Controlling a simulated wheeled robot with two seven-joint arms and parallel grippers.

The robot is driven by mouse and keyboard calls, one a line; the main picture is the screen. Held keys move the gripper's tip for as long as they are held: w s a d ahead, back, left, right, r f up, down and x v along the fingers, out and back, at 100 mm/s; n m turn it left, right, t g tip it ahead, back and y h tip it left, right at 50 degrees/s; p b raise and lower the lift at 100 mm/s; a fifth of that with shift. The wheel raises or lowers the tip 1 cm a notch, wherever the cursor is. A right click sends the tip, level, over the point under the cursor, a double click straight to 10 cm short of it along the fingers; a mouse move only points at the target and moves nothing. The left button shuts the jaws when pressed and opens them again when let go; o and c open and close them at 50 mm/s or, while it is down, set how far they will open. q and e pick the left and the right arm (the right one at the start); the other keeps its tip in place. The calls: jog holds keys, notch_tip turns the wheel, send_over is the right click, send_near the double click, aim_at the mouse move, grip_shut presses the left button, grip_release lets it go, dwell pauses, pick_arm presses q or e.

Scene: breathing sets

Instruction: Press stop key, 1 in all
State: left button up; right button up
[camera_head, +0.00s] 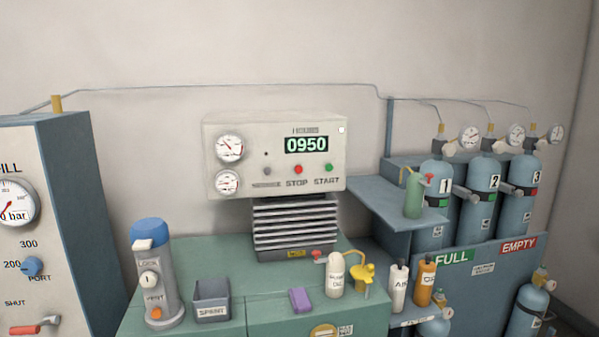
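The stop key is a small red button (298,169) above the label STOP on the cream control panel (270,120) at the back. A green button (328,168) above START is to its right, and a grey button (267,170) is to its left. The panel's display (306,145) reads 0950 in green digits. Neither of my grippers shows in the head view.
A green cabinet (190,262) stands below the panel, holding a grey and blue cylinder (153,275), a SPENT bin (211,300), a purple block (300,300) and a white bottle (334,278). Blue numbered tanks (482,200) stand at right. A filling cabinet (70,200) stands at left.

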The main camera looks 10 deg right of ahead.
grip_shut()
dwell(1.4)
